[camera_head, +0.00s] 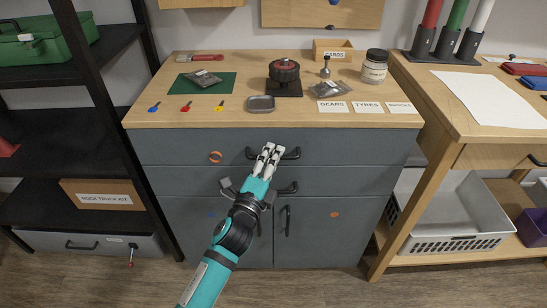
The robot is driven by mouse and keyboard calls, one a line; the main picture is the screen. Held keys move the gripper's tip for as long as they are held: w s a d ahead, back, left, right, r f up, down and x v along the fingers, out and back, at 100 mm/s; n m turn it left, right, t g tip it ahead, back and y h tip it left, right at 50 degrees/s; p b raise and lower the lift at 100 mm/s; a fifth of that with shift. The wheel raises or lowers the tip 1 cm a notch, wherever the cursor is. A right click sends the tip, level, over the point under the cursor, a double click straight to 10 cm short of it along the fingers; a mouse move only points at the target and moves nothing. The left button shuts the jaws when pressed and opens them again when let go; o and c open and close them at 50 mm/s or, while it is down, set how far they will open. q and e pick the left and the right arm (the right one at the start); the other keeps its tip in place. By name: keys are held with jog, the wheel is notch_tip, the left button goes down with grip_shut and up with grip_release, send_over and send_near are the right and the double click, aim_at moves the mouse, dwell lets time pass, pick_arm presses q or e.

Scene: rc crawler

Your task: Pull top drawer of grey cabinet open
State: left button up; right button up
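The grey cabinet (160,178) stands in the middle under a wooden top. Its top drawer (190,147) looks closed, its front flush with the drawer below. The top drawer's dark bar handle (291,154) is partly hidden behind my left gripper (272,150). The gripper's two pale fingers lie close together over the middle of the handle, pointing up and away. Whether they touch or grasp the bar I cannot tell. My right gripper is not in view.
The second drawer's handle (290,188) and a door handle (287,220) are just below. The worktop holds a green mat (190,84), a grey dish (261,104) and a jar (374,66). A black shelf (108,110) stands left, a wooden bench (440,115) right.

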pick_arm(q)
jog(key=shift+w+d+r, duration=0.1)
jog(key=shift+w+d, duration=0.05)
jog(key=shift+w, duration=0.1)
grip_shut()
dwell(0.4)
